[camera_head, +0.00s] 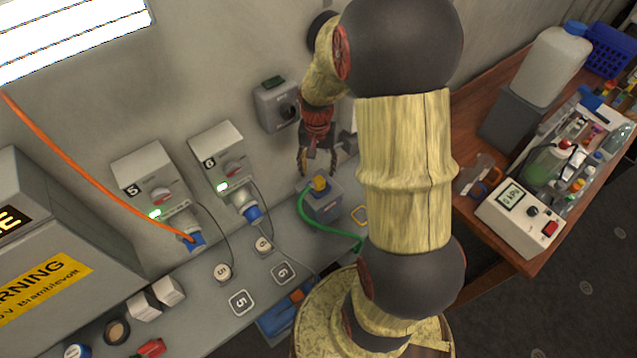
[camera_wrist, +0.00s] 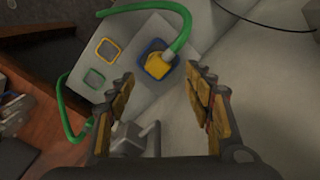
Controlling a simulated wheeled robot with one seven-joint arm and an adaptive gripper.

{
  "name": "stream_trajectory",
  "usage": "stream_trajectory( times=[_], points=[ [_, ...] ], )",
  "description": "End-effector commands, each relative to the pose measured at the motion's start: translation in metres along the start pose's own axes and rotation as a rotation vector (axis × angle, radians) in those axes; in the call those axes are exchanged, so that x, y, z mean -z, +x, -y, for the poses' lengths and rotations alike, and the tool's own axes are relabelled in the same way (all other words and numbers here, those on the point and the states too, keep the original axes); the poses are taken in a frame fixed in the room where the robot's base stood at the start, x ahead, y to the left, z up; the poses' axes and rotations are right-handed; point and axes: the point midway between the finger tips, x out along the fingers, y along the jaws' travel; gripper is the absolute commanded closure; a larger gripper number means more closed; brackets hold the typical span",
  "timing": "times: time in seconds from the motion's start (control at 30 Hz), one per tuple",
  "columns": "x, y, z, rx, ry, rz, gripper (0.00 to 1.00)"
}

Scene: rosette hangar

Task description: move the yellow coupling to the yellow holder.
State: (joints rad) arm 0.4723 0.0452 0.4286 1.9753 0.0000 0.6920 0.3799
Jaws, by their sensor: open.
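The yellow coupling (camera_head: 319,184) sits in a blue-rimmed socket (camera_wrist: 146,49) on a grey box (camera_head: 325,206). A green hose (camera_head: 327,228) runs from it. In the wrist view the coupling (camera_wrist: 158,64) lies just beyond my fingertips, roughly between them. My gripper (camera_head: 317,172) is open, pointing down just above the coupling; it also shows in the wrist view (camera_wrist: 162,77). A yellow square outline (camera_head: 360,214), which appears to be the yellow holder, lies right of the box; it also shows in the wrist view (camera_wrist: 107,50). I cannot tell its depth.
A green square outline (camera_wrist: 94,78) lies beside the yellow one. Two grey numbered socket units (camera_head: 150,172) (camera_head: 217,155) and a switch box (camera_head: 277,104) are on the wall. An orange cable (camera_head: 85,160) hangs left. A wooden table (camera_head: 475,135) with a meter (camera_head: 519,217) stands right.

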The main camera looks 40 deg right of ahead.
Motion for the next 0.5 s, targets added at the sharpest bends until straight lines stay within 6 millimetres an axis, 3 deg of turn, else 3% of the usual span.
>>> stream_trajectory(
  times=[0.13,0.5],
  points=[
    [-0.001,0.016,-0.001,-0.001,0.0,0.002,0.48],
    [-0.001,0.023,-0.001,-0.001,0.0,0.003,0.48]
  ],
)
